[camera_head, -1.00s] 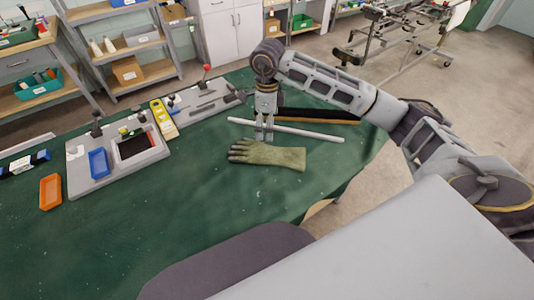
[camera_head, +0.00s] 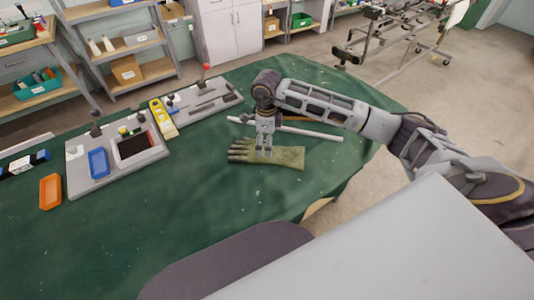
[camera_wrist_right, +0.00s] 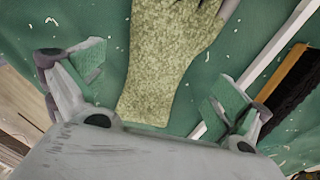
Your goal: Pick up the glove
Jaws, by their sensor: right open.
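A green-grey work glove (camera_head: 275,157) lies flat on the green table cover, its fingers pointing left and its cuff to the right in the head view. My right gripper (camera_head: 264,146) points down at the glove's middle, near its upper edge. In the right wrist view, the glove (camera_wrist_right: 165,65) lies between the two spread fingers of my right gripper (camera_wrist_right: 160,90), which is open and empty. Whether the fingertips touch the cloth cannot be told. My left gripper is not in view.
A white rod (camera_head: 315,134) lies just behind the glove, with a dark brush-like item (camera_wrist_right: 280,105) beside it.

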